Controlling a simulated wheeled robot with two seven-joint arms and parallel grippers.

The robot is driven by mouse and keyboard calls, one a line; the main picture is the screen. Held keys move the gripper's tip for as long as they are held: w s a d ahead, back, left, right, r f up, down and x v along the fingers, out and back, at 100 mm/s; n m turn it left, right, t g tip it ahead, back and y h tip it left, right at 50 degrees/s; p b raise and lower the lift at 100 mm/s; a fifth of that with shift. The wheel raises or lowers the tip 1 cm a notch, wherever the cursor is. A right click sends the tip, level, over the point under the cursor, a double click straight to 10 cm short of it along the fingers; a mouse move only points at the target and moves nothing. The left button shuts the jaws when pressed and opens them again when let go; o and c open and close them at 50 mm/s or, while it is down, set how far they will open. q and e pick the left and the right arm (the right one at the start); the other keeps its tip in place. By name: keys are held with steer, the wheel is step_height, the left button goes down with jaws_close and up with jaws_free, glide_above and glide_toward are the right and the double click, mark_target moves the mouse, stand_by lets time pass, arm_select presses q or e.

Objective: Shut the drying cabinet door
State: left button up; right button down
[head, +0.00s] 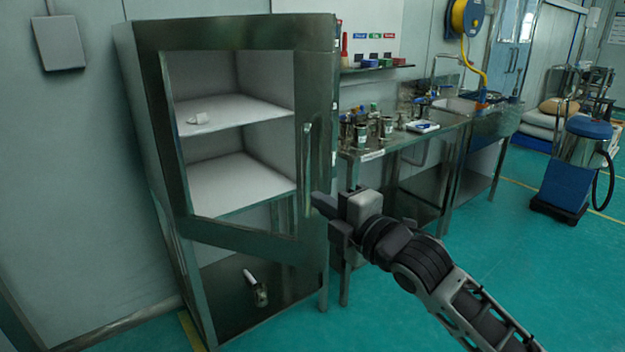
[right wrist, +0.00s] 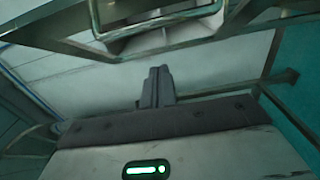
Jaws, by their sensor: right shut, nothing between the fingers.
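The drying cabinet (head: 140,110) stands at the left of the head view, a tall metal box with pale shelves inside. Its metal-framed door (head: 250,240) appears partly open: its lower edge slants out from the cabinet, with its free side on the right. A vertical bar handle (head: 306,165) is on that right side; in the right wrist view the handle (right wrist: 155,35) crosses the top. My right gripper (head: 325,207) is shut and empty, close to the door's right edge near the handle's lower end. In the wrist view its fingers (right wrist: 157,75) appear apart from the handle. My left gripper is out of view.
A metal bench (head: 405,145) with several small containers stands right of the cabinet. A small white object (head: 198,119) lies on the upper shelf. A blue-topped drum (head: 578,165) stands at the far right. The green floor (head: 520,260) is clear there.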

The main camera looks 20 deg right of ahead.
steer(key=w+p, duration=0.1)
steer(key=w, duration=0.6)
steer(key=shift+w+d, duration=0.15)
steer(key=shift+w, duration=0.05)
